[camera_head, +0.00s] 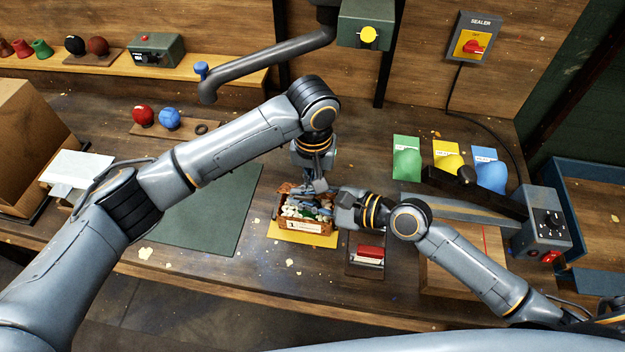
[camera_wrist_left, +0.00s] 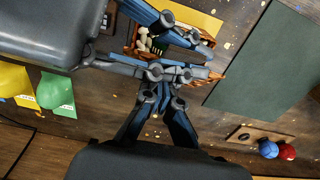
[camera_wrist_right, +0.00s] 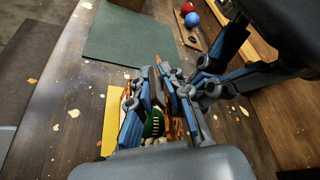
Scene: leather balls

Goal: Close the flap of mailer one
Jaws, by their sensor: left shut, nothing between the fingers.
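Mailer one, a small brown box with a white label marked 1 (camera_head: 300,226), stands open on a yellow mat (camera_head: 310,240). White filler and something green show inside it in the right wrist view. A brown flap piece (camera_head: 285,188) shows raised at its back edge, partly hidden by my grippers. My left gripper (camera_head: 312,187) points down at the back of the box, fingertips together and empty; its closed tips also show in the left wrist view (camera_wrist_left: 168,72). My right gripper (camera_wrist_right: 166,88) reaches over the box from the right, its fingers apart. Whether it touches the flap cannot be told.
A dark green mat (camera_head: 210,215) lies left of the box. A dark tray with a red item (camera_head: 370,251) is in front right. The sealer machine (camera_head: 540,225) stands right. Green, yellow and blue mailers (camera_head: 407,160) are behind it. My two arms are close together.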

